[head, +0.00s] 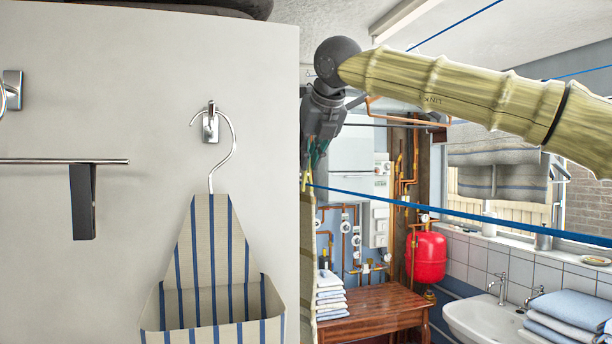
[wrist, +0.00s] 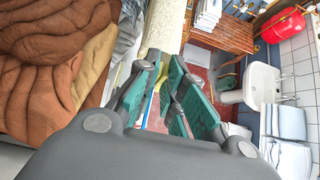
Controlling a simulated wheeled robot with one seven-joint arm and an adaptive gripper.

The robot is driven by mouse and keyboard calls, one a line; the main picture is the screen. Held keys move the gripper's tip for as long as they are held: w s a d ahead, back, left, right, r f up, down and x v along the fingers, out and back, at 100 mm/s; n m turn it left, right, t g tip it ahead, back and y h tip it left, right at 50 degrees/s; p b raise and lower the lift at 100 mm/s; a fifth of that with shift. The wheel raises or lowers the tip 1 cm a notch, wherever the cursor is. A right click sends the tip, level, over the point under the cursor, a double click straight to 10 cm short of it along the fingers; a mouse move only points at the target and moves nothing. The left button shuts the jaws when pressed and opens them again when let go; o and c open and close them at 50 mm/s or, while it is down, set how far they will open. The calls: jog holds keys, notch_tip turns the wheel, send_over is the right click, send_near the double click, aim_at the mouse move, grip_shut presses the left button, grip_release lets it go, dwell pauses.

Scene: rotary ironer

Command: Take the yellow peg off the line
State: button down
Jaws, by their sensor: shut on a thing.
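The yellow peg (head: 307,180) shows as a small yellow strip at the left end of the blue line (head: 450,213) in the head view, just right of the white panel. My gripper (head: 313,160) points down over it and is shut on it. In the wrist view, the yellow peg (wrist: 163,82) shows between the teal pads of my gripper (wrist: 170,88), with a strip of the blue line (wrist: 151,108) beside it. The fingers hide much of the peg. I cannot tell whether the peg still grips the line.
A cream cloth (head: 307,260) hangs below the line, close to my gripper. The white panel (head: 80,270) with a striped peg bag (head: 212,275) stands close on the left. A wooden table (head: 370,308), red tank (head: 426,257) and sink (head: 480,318) are behind. Brown bedding (wrist: 50,70) lies left in the wrist view.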

jog(key=shift+r, duration=0.15)
jog(key=shift+s+a+r+p, duration=0.1)
jog(key=shift+a+r+p, duration=0.1)
jog(key=shift+r+p, duration=0.9)
jog(key=shift+s+a+r+p, duration=0.1)
jog(key=shift+a+r+p, duration=0.1)
jog(key=shift+r+p, duration=0.85)
jog(key=shift+w+r, duration=0.1)
jog(key=shift+r, duration=0.05)
